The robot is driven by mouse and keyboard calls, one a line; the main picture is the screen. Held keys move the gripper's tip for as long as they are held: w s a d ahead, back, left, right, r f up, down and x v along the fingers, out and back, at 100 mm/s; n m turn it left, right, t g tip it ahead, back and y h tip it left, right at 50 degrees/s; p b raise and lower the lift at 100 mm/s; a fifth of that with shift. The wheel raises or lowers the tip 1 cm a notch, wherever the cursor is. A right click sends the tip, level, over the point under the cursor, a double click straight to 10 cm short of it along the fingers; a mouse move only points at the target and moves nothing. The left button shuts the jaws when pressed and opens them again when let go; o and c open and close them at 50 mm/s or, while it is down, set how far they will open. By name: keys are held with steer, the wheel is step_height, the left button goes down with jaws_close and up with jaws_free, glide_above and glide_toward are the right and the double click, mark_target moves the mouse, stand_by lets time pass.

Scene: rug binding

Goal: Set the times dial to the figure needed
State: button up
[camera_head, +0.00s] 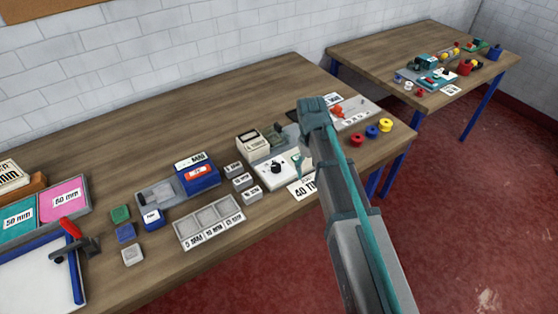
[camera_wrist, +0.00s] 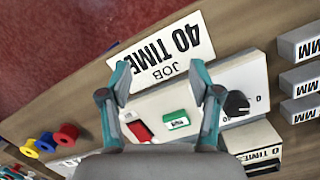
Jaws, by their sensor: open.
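The times dial, a black knob (camera_wrist: 237,104) on a white panel (camera_wrist: 244,75), is right of my gripper (camera_wrist: 160,74) in the wrist view. A "0" is marked on the panel at its right. In the head view the knob (camera_head: 277,169) is on the white-fronted machine, left of my gripper. My gripper is open and empty, its fingers apart above the machine and apart from the knob. A job card (camera_wrist: 185,47) reading "JOB 40 TIMES" lies in front of the machine. A box reading "0 TIMES" (camera_wrist: 262,158) stands beside the dial panel.
A red switch (camera_wrist: 138,132) and a green button (camera_wrist: 177,121) are on the machine between my fingers. Grey labelled blocks (camera_head: 243,182) stand left of the dial. Red, blue and yellow spools (camera_head: 371,132) stand at the right. A second table (camera_head: 385,50) stands behind.

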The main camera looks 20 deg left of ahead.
mark_target(276, 165)
steer(key=w+a+r+n+t+y+b, duration=0.1)
steer(key=w+a+r+n+y, duration=0.15)
steer(key=a+r, duration=0.75)
steer(key=shift+n+h, duration=0.25)
steer(key=shift+h, duration=0.2)
steer(key=f+p, duration=0.1)
steer(key=f, duration=0.3)
steer(key=a+f+p, duration=0.1)
steer(key=f, duration=0.3)
steer(key=a+f+p, duration=0.1)
steer(key=f, duration=0.3)
steer(key=shift+s+f, duration=0.1)
steer(key=shift+s, duration=0.3)
steer(key=c, duration=1.1)
steer(key=shift+c, duration=0.2)
